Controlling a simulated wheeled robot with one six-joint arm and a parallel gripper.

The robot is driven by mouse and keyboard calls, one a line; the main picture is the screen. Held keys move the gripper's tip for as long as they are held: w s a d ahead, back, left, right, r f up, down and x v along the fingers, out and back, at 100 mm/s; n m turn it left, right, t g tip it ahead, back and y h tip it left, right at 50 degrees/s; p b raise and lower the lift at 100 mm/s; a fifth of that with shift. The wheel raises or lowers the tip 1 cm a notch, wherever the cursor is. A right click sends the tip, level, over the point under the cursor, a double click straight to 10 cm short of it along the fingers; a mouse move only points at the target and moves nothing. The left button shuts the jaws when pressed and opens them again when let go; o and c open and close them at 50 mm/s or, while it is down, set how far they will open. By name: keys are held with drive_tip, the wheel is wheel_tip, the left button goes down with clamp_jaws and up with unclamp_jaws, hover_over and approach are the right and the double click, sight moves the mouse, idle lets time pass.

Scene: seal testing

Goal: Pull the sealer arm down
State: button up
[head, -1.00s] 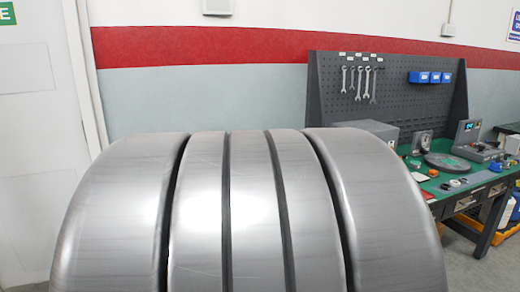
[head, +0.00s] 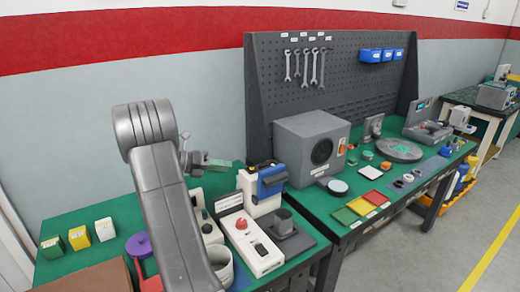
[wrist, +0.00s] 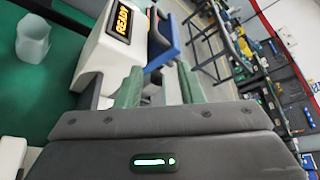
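The sealer (head: 262,200) is a white machine with a dark top on the green bench in the head view. Its blue arm (head: 271,181) is at the upper right side of the machine and looks raised. In the wrist view the white sealer body (wrist: 103,50) shows a lit "READY" display, and the blue arm (wrist: 165,38) stands beyond my fingertips. My gripper (head: 212,163) is left of the sealer, above bench height. In the wrist view my gripper (wrist: 158,72) has its green fingers apart, with nothing held. The lower end of the blue arm lines up with the gap; contact is not visible.
A white box with a red button (head: 245,240) stands in front of the sealer. A white cup (head: 220,262) and yellow and green boxes (head: 105,229) are on the bench. A grey chamber (head: 311,142) and coloured trays (head: 361,206) are to the right, before a tool pegboard (head: 330,80).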

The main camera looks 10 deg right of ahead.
drive_tip(key=shift+n+h, duration=0.3)
drive_tip(key=shift+n, duration=0.3)
drive_tip(key=w+x, duration=0.1)
drive_tip(key=x, duration=0.3)
drive_tip(key=p+x, duration=0.1)
drive_tip(key=x, duration=0.3)
drive_tip(key=w+p+x, duration=0.1)
drive_tip(key=x, duration=0.4)
drive_tip(key=shift+w+d+r, duration=0.1)
drive_tip(key=shift+w, duration=0.2)
clamp_jaws()
